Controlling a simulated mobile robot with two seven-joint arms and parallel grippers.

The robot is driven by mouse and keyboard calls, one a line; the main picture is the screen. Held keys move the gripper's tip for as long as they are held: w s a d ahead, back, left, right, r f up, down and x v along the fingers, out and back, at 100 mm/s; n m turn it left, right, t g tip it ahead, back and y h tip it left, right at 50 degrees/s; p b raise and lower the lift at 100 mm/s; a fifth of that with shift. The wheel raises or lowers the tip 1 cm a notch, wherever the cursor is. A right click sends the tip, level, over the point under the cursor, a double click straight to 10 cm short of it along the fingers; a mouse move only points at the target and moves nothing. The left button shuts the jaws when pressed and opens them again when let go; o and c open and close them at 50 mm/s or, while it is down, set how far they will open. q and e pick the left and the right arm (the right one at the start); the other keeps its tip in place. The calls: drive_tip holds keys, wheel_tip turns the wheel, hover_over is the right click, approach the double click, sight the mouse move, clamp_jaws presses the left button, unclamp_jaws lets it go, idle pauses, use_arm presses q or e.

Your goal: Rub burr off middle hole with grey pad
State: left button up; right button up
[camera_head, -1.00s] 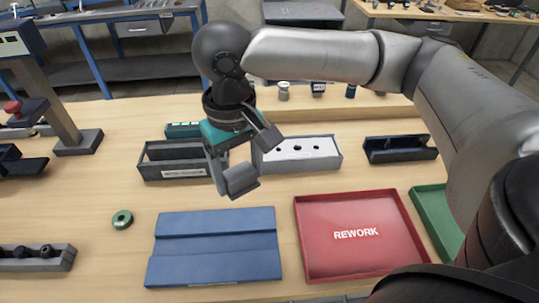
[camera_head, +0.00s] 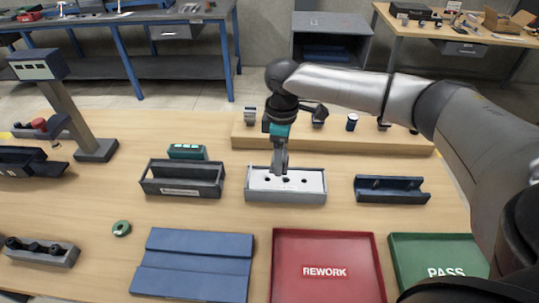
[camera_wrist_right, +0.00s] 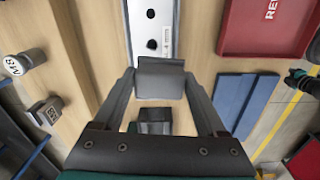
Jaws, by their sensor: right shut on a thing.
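The white-topped block (camera_head: 313,184) with a row of dark holes lies in the middle of the table. Its middle hole (camera_head: 285,179) is visible. My right gripper (camera_head: 280,163) points down over the left half of the block, shut on the grey pad. The right wrist view shows the pad (camera_wrist_right: 160,78) between the fingers, with two holes of the block (camera_wrist_right: 165,30) beyond it; the rest of the block's near end is hidden behind the pad. I cannot tell whether the pad touches the block. No burr can be made out.
A dark open box (camera_head: 150,187) stands left of the block, a dark blue holder (camera_head: 415,195) right. The red REWORK tray (camera_head: 325,238), green PASS tray (camera_head: 410,243) and blue mat (camera_head: 195,262) lie in front. A raised shelf (camera_head: 340,138) with several items runs behind.

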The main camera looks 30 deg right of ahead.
sight(288, 160)
drive_tip(key=shift+w+d+f+n, duration=0.15)
drive_tip(key=shift+d+n, duration=0.15)
drive_tip(key=shift+d, duration=0.35)
drive_tip(key=shift+d+f+n, duration=0.1)
drive_tip(key=shift+d+n, duration=0.2)
drive_tip(key=shift+d, duration=0.3)
use_arm(q)
drive_tip(key=shift+s+d+r, duration=0.2)
drive_tip(key=shift+d+r, duration=0.2)
drive_tip(key=shift+a, duration=0.1)
use_arm(e)
drive_tip(key=shift+a, duration=0.1)
drive_tip(key=shift+r+p, duration=0.1)
drive_tip(key=shift+p, duration=0.95)
use_arm(q)
drive_tip(key=shift+b, duration=0.75)
use_arm(e)
drive_tip(key=shift+f, duration=2.1)
use_arm(q)
drive_tip(key=shift+r+p, duration=0.65)
drive_tip(key=shift+r, duration=0.05)
use_arm(e)
drive_tip(key=shift+w+a+p, duration=0.3)
drive_tip(key=shift+a+p, duration=0.1)
drive_tip(key=shift+a, duration=0.1)
use_arm(q)
drive_tip(key=shift+r, duration=0.4)
